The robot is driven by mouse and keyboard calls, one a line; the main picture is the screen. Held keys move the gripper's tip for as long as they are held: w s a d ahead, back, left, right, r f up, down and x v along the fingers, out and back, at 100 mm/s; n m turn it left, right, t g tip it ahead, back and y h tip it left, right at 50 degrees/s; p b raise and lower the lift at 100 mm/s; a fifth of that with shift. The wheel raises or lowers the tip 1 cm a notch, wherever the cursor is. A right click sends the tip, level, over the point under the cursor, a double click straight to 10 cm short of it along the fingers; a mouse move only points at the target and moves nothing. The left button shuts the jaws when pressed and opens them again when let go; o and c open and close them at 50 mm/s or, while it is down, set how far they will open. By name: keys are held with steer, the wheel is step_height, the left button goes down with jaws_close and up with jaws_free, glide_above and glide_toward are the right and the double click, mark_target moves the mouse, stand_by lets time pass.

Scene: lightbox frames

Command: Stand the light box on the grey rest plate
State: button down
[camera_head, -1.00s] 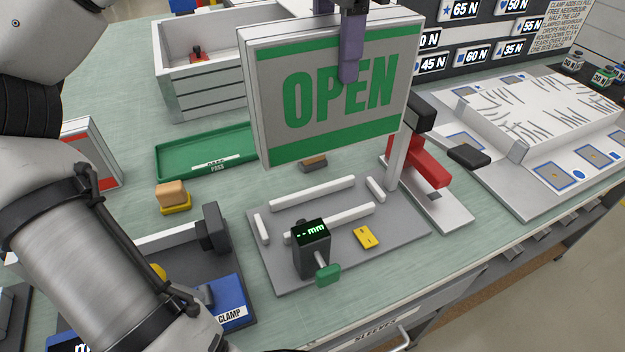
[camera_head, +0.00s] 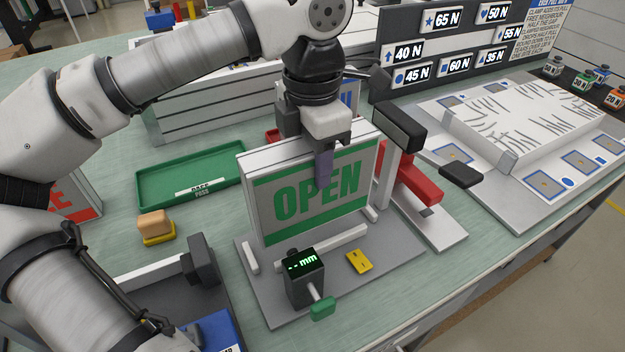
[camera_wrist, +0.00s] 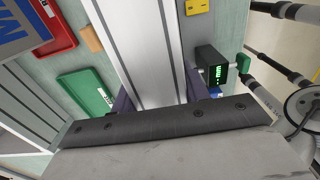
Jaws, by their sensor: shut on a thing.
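The light box (camera_head: 300,205) is a grey-framed panel with a green OPEN and green bands. It stands roughly upright over the grey rest plate (camera_head: 262,290), behind the plate's front white rail (camera_head: 335,243). I cannot tell whether its bottom edge touches the plate. My gripper (camera_head: 324,172) is above it, shut across its top edge, one purple finger on the front face. In the wrist view, the box's top edge (camera_wrist: 150,50) runs between both fingers. The far rail is hidden behind the box.
A black gauge (camera_head: 304,280) with a green knob and a yellow piece (camera_head: 360,262) are at the plate's front. A red clamp (camera_head: 415,180) stands close right. A green tray (camera_head: 190,178) lies left, a white crate (camera_head: 200,100) behind.

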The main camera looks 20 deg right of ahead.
mark_target(312, 185)
steer(key=shift+f, duration=2.75)
steer(key=c, duration=0.7)
jaws_free()
step_height(312, 185, up, 12)
steer(key=shift+r, duration=0.15)
